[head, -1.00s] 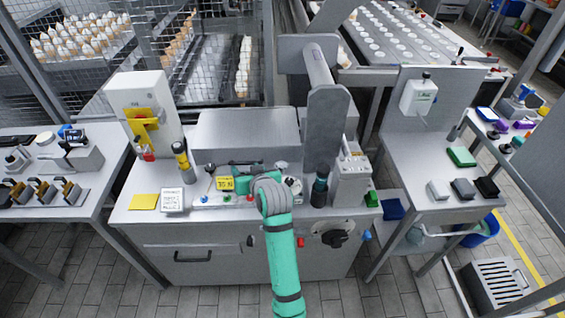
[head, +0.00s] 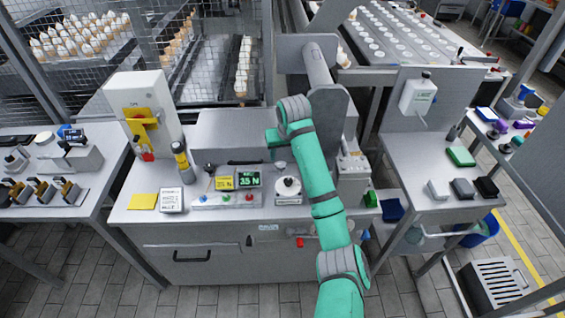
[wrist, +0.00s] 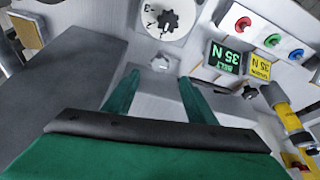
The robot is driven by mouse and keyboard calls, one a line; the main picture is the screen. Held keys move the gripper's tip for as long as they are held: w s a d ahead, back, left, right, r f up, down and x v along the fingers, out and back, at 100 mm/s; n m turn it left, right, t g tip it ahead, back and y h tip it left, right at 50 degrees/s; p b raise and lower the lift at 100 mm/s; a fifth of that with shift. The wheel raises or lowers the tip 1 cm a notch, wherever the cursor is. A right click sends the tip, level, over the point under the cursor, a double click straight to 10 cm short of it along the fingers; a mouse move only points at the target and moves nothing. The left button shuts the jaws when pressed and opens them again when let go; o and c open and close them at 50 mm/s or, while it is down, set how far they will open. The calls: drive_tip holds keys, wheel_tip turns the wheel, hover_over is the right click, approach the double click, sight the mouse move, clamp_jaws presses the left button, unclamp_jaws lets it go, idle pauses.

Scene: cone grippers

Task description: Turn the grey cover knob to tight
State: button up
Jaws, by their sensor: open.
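A small grey faceted knob (wrist: 160,62), which looks like the cover knob, stands on a light grey surface in the wrist view. In the head view it seems to be the small grey knob (head: 281,165) just below my gripper. My gripper (wrist: 160,80) is open and empty, with its two green fingertips to either side of the knob's line of sight. I cannot tell how far above it they are. In the head view my gripper (head: 277,142) hangs at the front of the grey box, its fingers hardly showing. No tight marking is readable.
A white dial with a dark star-shaped knob (wrist: 169,20) lies close by. A green display (head: 248,180) and a yellow label (head: 225,183) both read 35 N. A grey box (head: 235,130) stands behind, and a tall grey post (head: 325,100) rises beside my arm.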

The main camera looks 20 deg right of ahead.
sight(281, 164)
drive_tip(key=x, duration=0.8)
drive_tip(key=shift+w+f, duration=0.2)
drive_tip(key=shift+f, duration=0.1)
drive_tip(key=c, duration=1)
drive_tip(key=shift+c, duration=0.2)
